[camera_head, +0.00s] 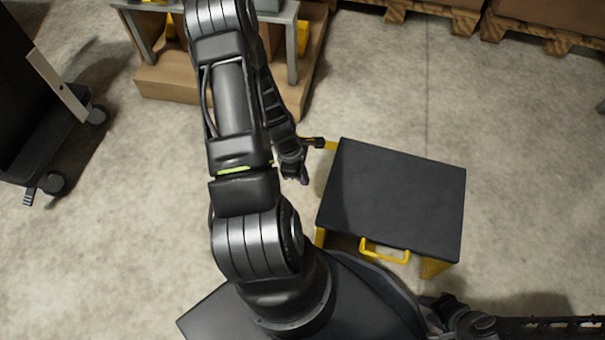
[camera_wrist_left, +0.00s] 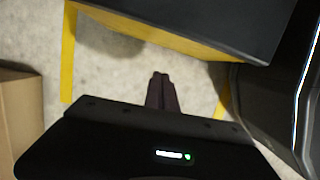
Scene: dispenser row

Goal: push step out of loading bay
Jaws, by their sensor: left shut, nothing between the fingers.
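The step (camera_head: 395,195) has a flat black top, a yellow frame and a yellow handle (camera_head: 385,252) on its near side. It stands upright on the concrete floor, close in front of my base. My left gripper (camera_head: 303,180) is just left of the step, pointing down, with a visible gap to the black top. In the left wrist view its fingers (camera_wrist_left: 161,92) are shut and empty, with the black top (camera_wrist_left: 215,22) and yellow edge beyond them. I cannot make out a marked loading bay. My right gripper is outside the views; part of my right arm shows at lower right.
A dark wheeled cart (camera_head: 45,150) is at the far left. Pallets (camera_head: 540,35) with brown boxes line the top right. The floor right of and beyond the step is clear.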

